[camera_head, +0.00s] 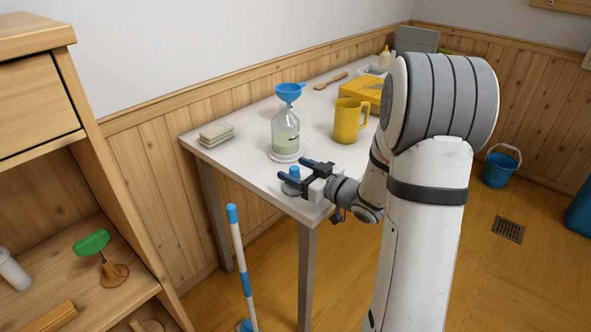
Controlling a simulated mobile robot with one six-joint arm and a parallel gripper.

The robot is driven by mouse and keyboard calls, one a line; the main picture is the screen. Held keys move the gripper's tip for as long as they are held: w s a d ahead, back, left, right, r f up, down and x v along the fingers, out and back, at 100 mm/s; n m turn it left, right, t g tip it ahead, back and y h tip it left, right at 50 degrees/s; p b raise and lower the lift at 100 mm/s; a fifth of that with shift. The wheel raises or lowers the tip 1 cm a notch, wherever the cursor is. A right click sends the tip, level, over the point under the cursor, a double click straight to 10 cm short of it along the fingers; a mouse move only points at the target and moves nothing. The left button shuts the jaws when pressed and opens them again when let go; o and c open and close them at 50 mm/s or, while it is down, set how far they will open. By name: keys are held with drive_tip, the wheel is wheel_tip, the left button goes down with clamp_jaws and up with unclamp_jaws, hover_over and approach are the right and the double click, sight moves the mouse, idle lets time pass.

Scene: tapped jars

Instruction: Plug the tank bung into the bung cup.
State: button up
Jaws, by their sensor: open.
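A small blue-topped piece (295,172), which looks like the tank bung, stands upright near the front corner of the white table. Below it is a grey round base (290,188), possibly the bung cup; I cannot tell whether the two are joined or separate. My gripper (292,168) is open, reaching in from the right. Its two dark fingers lie on either side of the blue top in the picture. Whether they touch it is too small to tell, and they hide part of the piece.
A glass jar (286,132) with a blue funnel (289,93) stands just behind my gripper. A yellow mug (350,120) and yellow box (361,90) are farther back. Pale stacked cloths (216,133) lie left. A blue-white pole (240,260) stands before the table.

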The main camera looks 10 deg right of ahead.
drive_tip(key=shift+v, duration=1.65)
drive_tip(key=v, duration=0.7)
drive_tip(key=shift+s+d+p, duration=0.15)
drive_tip(key=shift+s+p, duration=0.2)
drive_tip(key=shift+s, duration=0.05)
idle(0.4)
